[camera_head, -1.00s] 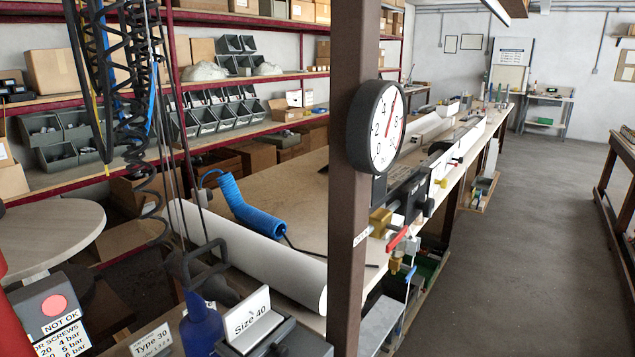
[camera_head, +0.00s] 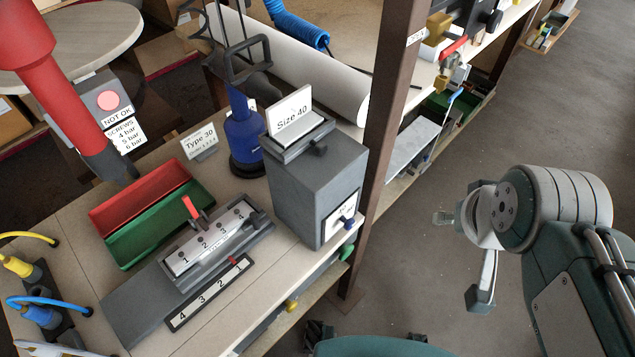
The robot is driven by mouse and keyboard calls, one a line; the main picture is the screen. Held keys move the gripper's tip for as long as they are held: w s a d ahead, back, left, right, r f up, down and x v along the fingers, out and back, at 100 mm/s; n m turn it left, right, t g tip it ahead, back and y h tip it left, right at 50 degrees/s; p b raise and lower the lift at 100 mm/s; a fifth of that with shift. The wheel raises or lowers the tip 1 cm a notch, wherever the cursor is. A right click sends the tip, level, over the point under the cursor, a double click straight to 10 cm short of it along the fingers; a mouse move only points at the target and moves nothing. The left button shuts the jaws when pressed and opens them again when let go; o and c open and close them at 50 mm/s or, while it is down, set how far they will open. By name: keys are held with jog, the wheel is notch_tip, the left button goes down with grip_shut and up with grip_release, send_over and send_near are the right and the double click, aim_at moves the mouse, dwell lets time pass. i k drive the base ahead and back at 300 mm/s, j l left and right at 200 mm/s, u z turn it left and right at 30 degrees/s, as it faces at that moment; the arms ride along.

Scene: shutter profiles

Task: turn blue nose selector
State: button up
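A small blue knob (camera_head: 348,222) sits on a white dial plate on the front of a grey box (camera_head: 318,175) marked Size 40. It is the blue selector that I see. The plate's markings are too small to read. My gripper (camera_head: 461,258) is to the right of the box, over the floor, clearly apart from the knob. Its fingers are spread and nothing is between them.
A brown post (camera_head: 390,130) stands just behind and right of the box. A blue tool (camera_head: 243,135), a numbered slide with a red lever (camera_head: 193,209) and red and green bins (camera_head: 150,200) stand left.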

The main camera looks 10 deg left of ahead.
aim_at(348, 224)
jog(key=u, duration=1.05)
jog(key=j, duration=0.9)
jog(key=k, duration=0.05)
